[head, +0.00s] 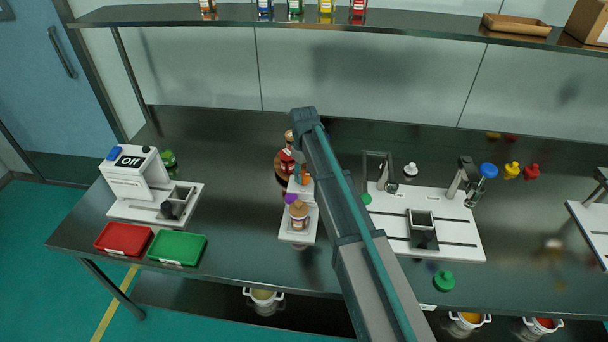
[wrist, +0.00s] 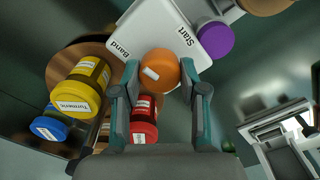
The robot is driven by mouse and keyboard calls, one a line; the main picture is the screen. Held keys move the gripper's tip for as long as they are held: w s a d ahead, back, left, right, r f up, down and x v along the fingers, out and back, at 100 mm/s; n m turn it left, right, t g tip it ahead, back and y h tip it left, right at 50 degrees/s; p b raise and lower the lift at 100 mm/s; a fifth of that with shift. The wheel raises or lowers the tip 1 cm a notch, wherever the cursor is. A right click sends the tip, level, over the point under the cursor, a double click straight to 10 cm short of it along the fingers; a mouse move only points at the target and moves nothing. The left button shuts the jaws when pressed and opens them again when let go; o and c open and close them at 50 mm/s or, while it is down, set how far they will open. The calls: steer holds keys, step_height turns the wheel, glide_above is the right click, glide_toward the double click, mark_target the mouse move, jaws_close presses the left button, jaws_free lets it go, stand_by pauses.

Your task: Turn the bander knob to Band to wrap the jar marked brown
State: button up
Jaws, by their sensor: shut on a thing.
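The white bander (head: 301,187) stands mid-table; its panel (wrist: 190,20) shows the printed words "Start" and "Band" in the wrist view. My gripper (wrist: 160,68) is over that panel, its two fingers shut on the round orange knob (wrist: 160,66). A pale mark on the knob lies on its left side in the wrist view; I cannot tell its exact setting. A purple button (wrist: 215,39) sits to the right of the knob. A jar with a brown lid (head: 299,211) stands upright on the bander's plate; its label is too small to read.
A round wooden rack with yellow (wrist: 75,97), blue (wrist: 49,125) and red (wrist: 144,121) lidded jars stands close beside the bander. A machine reading "Off" (head: 132,163), red (head: 124,238) and green (head: 177,247) trays are left; another white station (head: 440,235) is right.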

mark_target(304, 174)
steer(key=n, duration=0.4)
steer(key=shift+n, duration=0.4)
stand_by(0.4)
steer(key=o, duration=1.1)
steer(key=shift+o, duration=0.2)
step_height(304, 174, up, 12)
